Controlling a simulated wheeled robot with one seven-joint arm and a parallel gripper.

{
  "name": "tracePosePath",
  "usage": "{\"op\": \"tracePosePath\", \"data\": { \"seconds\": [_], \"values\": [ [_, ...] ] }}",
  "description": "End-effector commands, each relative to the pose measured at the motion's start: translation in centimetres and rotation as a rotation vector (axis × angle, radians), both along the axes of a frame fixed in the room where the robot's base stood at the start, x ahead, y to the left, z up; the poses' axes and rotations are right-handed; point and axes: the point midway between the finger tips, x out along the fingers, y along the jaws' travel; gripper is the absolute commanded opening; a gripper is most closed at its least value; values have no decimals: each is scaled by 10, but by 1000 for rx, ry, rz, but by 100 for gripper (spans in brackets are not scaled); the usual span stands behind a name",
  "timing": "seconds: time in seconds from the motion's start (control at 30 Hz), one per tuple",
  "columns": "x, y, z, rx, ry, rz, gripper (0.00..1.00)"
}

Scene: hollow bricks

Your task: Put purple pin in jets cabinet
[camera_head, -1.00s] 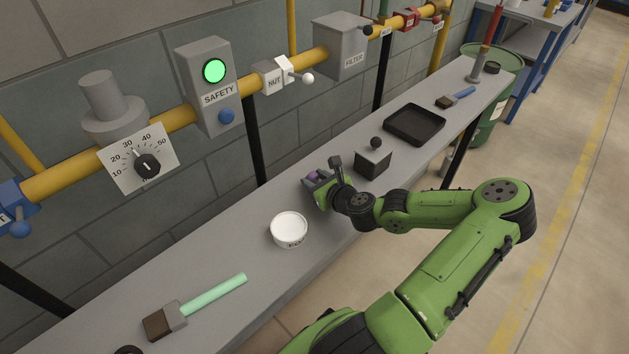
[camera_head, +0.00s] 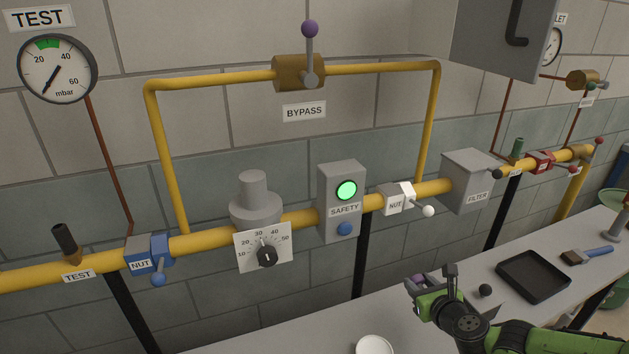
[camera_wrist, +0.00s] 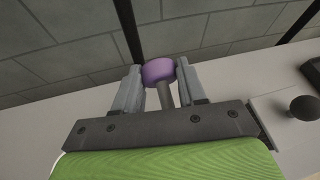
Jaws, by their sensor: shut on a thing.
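A purple pin with a round purple head (camera_wrist: 158,71) and a grey shank is between the fingers of my gripper (camera_wrist: 155,85) in the wrist view. My gripper is shut on it. In the head view my gripper (camera_head: 424,284) is low at the right, above the grey bench, and the pin's purple head (camera_head: 417,278) shows at its tip. A grey cabinet (camera_head: 490,40) with a dark handle hangs on the wall at the upper right, cut by the top edge. No jets label is readable on it, and its inside is hidden.
Yellow pipes (camera_head: 300,217) run along the wall with the filter box (camera_head: 468,180), safety box (camera_head: 335,180) and bypass valve (camera_head: 300,72) with its purple-knobbed lever. On the bench are a black tray (camera_head: 533,277), a brush (camera_head: 588,254), a white tub (camera_head: 375,346) and a black knob (camera_head: 485,291).

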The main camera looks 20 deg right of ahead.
Motion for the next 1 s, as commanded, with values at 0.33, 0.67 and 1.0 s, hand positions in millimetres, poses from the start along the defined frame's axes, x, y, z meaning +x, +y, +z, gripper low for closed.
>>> {"op": "tracePosePath", "data": {
  "seconds": [0.33,0.67,1.0],
  "values": [
    [38,67,-21,13,0,29,10],
    [59,156,-41,8,-1,77,10],
    [60,220,-44,-10,-1,143,10]
  ]
}}
